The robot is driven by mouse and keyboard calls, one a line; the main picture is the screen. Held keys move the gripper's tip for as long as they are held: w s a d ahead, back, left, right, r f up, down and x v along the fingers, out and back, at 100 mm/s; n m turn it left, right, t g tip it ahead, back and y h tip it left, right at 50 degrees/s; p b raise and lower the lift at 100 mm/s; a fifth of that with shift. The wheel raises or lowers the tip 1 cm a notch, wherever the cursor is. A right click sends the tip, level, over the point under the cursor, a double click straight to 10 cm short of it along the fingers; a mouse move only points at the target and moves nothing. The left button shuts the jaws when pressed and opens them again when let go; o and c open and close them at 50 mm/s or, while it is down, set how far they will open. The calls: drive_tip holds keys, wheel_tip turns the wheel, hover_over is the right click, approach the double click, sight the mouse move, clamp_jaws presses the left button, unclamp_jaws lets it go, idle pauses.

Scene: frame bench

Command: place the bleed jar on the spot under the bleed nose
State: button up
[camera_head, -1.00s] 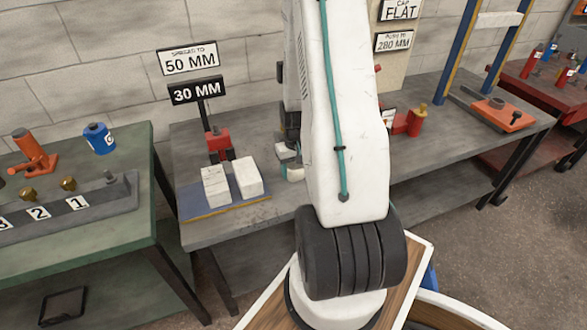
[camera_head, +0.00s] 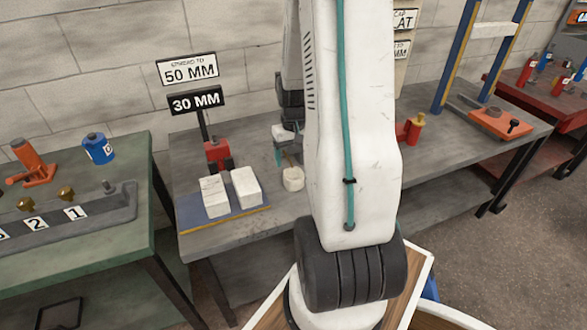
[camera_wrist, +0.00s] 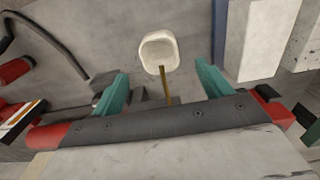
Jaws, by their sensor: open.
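A small off-white, square-rimmed cup, which looks like the bleed jar (camera_head: 293,178), stands upright on the grey bench; in the wrist view the jar (camera_wrist: 158,50) is just beyond the fingers. My gripper (camera_head: 287,158) is over the bench, just above and behind the jar. In the wrist view my gripper (camera_wrist: 163,82) has its two teal fingers wide apart with nothing between them but a thin brown rod reaching toward the jar. I cannot pick out the bleed nose or its spot; my arm hides part of the bench.
Two white blocks (camera_head: 246,187) lie on a blue mat left of the jar, by a red tool (camera_head: 217,153) and a 30 MM sign (camera_head: 196,100). A red and gold part (camera_head: 415,128) stands right of my arm. A dark hose (camera_wrist: 48,40) curves at left in the wrist view.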

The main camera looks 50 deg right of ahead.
drive_tip(key=a+r+n, duration=0.3)
drive_tip(key=a+r, duration=1.4)
drive_tip(key=s+a+r+n, duration=0.1)
drive_tip(key=s+a+r, duration=0.2)
drive_tip(key=s+a, duration=0.3)
drive_tip(key=s+a+r+n+t, duration=0.1)
drive_tip(key=s+a+r+n, duration=0.1)
drive_tip(key=s+a+r, duration=0.2)
drive_tip(key=s+a, duration=0.2)
drive_tip(key=a, duration=0.1)
drive_tip(key=shift+s+a+r, duration=0.2)
drive_tip(key=shift+s+r, duration=0.1)
drive_tip(key=shift+s, duration=0.05)
